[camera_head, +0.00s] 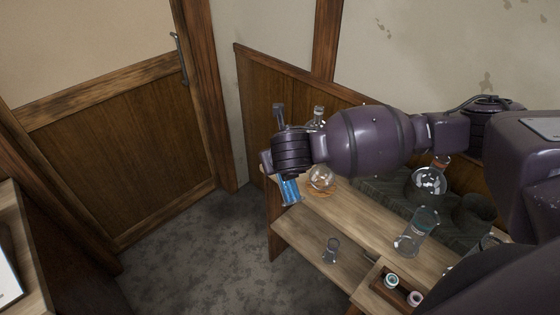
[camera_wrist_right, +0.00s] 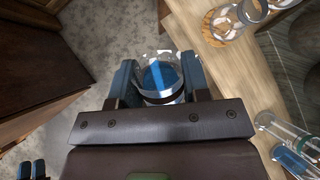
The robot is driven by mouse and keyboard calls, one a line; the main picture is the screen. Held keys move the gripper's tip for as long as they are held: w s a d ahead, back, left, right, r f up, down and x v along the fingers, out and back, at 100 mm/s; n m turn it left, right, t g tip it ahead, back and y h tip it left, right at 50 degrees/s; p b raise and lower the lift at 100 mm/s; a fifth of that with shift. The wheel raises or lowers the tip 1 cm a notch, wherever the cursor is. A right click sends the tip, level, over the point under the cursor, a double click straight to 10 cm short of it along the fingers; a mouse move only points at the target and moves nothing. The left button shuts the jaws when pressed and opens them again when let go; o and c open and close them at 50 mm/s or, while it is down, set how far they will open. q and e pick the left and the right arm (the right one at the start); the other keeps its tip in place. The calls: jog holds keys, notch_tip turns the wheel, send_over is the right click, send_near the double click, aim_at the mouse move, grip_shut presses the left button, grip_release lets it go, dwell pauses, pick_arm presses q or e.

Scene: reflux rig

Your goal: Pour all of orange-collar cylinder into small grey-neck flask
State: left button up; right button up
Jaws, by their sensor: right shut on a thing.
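My right gripper (camera_head: 275,178) is shut on a glass cylinder (camera_head: 289,190) with blue liquid in it, held tilted off the left end of the bench. In the wrist view the cylinder (camera_wrist_right: 160,78) sits between both fingers (camera_wrist_right: 158,85); its collar colour cannot be made out. A round clear flask (camera_head: 320,180) stands on a cork ring just right of the gripper, partly hidden by my right arm. It also shows in the wrist view (camera_wrist_right: 225,22), apart from the cylinder. Its neck colour is unclear. Small bluish fingertips, apparently my left gripper (camera_wrist_right: 31,170), show at the lower left.
The wooden bench (camera_head: 350,215) carries another cylinder (camera_head: 412,235) with a teal collar and a round flask (camera_head: 430,182) with an orange-brown collar. A small glass (camera_head: 331,250) stands on the lower shelf. A wooden rack (camera_head: 375,288) is at the front. Open floor lies left.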

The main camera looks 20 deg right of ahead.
jog(key=w+d+f+m+g+h, duration=0.3)
jog(key=d+m, duration=0.4)
jog(key=m, duration=0.3)
jog(key=w+d+f+m+g+h, duration=0.2)
jog(key=w+d+f+m+g, duration=0.1)
jog(key=d+m+g, duration=0.4)
jog(key=w+m+g, duration=0.1)
jog(key=m, duration=0.1)
jog(key=shift+w+f+m+h, duration=0.4)
jog(key=shift+b, duration=0.35)
jog(key=b, duration=0.4)
jog(key=shift+y+b, duration=0.3)
jog(key=shift+d+f+y+b, duration=0.15)
jog(key=shift+y+b, duration=0.2)
jog(key=shift+y, duration=0.35)
dwell(4.0)
